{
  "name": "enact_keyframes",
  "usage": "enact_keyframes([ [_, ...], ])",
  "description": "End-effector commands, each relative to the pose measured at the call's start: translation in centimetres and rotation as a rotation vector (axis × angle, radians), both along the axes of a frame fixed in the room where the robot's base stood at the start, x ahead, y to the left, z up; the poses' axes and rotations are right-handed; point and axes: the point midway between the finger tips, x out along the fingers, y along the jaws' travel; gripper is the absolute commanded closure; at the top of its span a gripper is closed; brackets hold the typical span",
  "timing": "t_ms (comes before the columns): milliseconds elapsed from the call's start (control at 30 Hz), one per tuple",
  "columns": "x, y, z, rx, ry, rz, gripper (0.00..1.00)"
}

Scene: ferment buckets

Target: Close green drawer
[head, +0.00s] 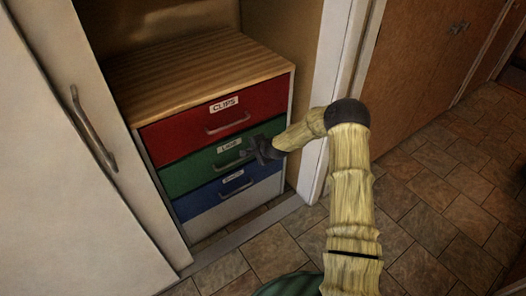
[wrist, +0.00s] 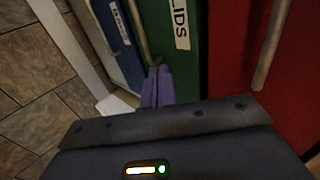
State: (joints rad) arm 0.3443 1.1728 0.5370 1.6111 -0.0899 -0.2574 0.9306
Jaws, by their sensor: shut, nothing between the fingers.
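The green drawer (head: 196,177) with a "LIDS" label is the middle coloured drawer of a cabinet, between a red and a blue one. Its front looks level or nearly level with its neighbours; I cannot tell a small gap. It also shows in the wrist view (wrist: 188,65), with its metal handle (wrist: 143,35). My gripper (head: 250,154) is at the right part of the green front, near the handle's right end. In the wrist view my gripper's fingers (wrist: 157,82) are together and empty, close against the green front beside the handle. I cannot tell whether they touch it.
The red "CLIPS" drawer (head: 180,135) is above and the blue drawer (head: 195,204) below; both look shut. A wooden top (head: 190,68) covers the cabinet. A white door (head: 70,190) stands at left, a white frame (head: 330,85) at right. The tiled floor (head: 440,200) at right is clear.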

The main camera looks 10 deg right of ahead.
Motion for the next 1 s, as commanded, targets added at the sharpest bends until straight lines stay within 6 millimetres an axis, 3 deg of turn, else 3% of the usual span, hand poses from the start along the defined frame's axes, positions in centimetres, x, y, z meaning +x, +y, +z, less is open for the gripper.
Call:
enact_keyframes([
  [400, -4.4, -1.9, 4.5, 0.000, 0.001, 0.002, 1.00],
  [1000, -4.8, -2.3, 4.8, -0.002, 0.001, 0.001, 1.00],
])
